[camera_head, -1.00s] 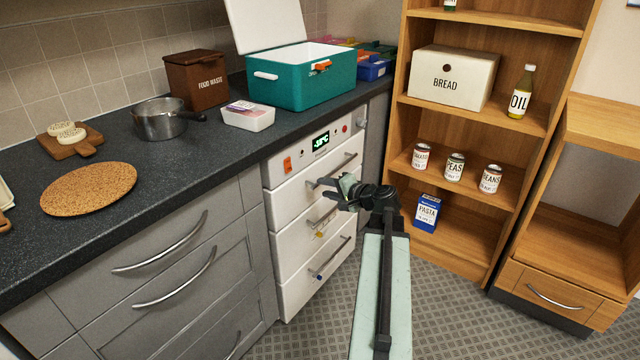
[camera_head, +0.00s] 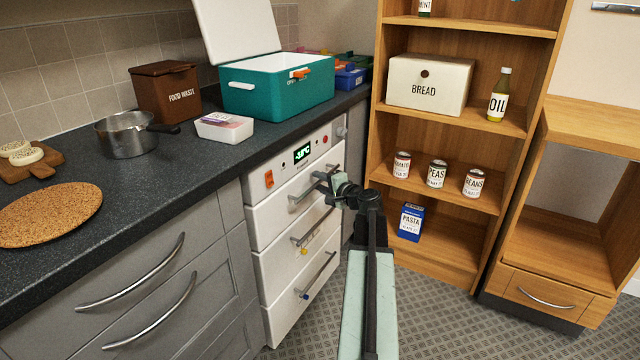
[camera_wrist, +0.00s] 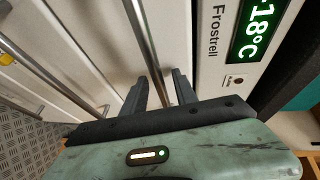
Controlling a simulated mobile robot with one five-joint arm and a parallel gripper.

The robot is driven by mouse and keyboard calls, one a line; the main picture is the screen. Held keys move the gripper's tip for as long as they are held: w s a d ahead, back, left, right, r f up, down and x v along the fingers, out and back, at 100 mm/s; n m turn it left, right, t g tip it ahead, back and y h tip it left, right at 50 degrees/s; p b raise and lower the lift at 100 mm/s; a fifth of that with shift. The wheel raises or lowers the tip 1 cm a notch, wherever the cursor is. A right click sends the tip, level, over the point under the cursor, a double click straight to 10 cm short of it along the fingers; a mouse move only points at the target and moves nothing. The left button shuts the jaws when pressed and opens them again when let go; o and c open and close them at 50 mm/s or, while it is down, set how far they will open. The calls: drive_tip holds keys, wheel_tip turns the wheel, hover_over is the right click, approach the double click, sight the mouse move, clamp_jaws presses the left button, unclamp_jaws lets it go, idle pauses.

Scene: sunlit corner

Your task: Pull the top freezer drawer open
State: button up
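The white freezer stands under the counter with several stacked drawers. Its top drawer (camera_head: 270,219) looks shut, its front about flush with the drawers below. The top drawer has a grey bar handle (camera_head: 299,197). My gripper (camera_head: 322,184) is at the right part of this handle. In the wrist view the open fingers of my gripper (camera_wrist: 157,88) are on either side of the handle bar (camera_wrist: 149,45), with gaps on both sides. The head view hides the fingertips' exact contact. The green display (camera_head: 303,153) sits above the top drawer.
Grey cabinet drawers (camera_head: 165,280) stand left of the freezer. A wooden shelf unit (camera_head: 455,120) with cans and a bread box stands to the right. The patterned floor (camera_head: 440,320) in front is clear. A teal cooler (camera_head: 277,88) is on the counter.

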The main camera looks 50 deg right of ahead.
drive_tip(key=shift+w, duration=0.1)
clamp_jaws()
idle(1.2)
